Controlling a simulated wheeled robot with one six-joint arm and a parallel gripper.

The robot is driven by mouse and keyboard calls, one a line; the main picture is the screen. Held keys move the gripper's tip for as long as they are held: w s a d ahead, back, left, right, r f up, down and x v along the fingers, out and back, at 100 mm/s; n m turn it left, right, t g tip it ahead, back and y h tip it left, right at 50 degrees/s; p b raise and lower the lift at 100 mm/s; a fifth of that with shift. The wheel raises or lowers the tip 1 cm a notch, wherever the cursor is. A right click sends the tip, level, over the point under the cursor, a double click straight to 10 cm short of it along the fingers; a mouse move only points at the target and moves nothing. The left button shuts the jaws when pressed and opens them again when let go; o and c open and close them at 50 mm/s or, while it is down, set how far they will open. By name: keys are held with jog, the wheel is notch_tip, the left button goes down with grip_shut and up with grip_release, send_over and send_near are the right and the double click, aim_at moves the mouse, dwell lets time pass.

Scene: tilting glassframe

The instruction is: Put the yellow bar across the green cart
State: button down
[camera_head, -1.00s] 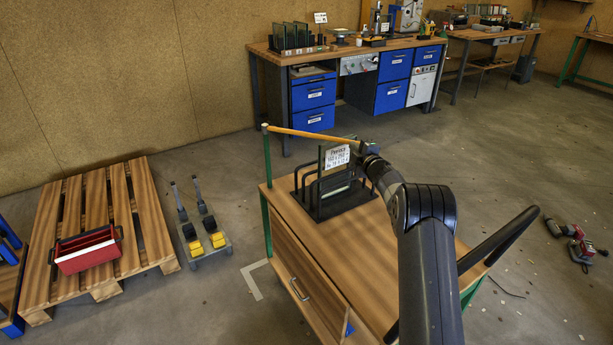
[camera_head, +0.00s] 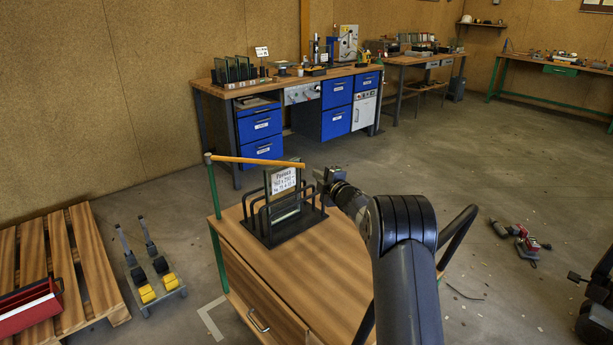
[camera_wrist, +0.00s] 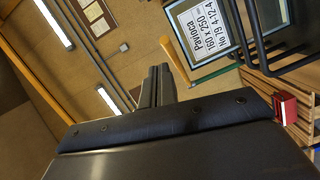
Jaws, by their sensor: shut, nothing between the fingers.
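The yellow bar (camera_head: 255,161) runs roughly level from the top of the green post (camera_head: 214,195) at the left of the green cart (camera_head: 300,285). Its right end appears free, close to my gripper (camera_head: 320,178). In the head view it crosses the top of the labelled glass pane (camera_head: 284,181), which stands in a black rack on the cart top. In the wrist view, part of the bar (camera_wrist: 208,73) shows beside the label. My gripper, seen in the wrist view (camera_wrist: 157,72), is shut and empty, apart from the bar. Any support for the bar's right end is hidden.
The black rack (camera_head: 275,237) stands at the back of the cart top; bare wood lies in front. A dark handle (camera_head: 458,236) rises at right. A wheeled stand (camera_head: 150,287) and pallet (camera_head: 85,260) stand at left.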

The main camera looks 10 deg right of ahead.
jog(key=shift+s+d, duration=0.65)
jog(key=shift+d, duration=0.3)
jog(key=shift+a, duration=0.1)
jog(key=p, duration=0.2)
send_near(292, 164)
jog(key=w+a, duration=0.2)
jog(key=w, duration=0.1)
jog(key=shift+w+d+f, duration=0.1)
jog(key=shift+w+f, duration=0.05)
jog(key=shift+w, duration=0.8)
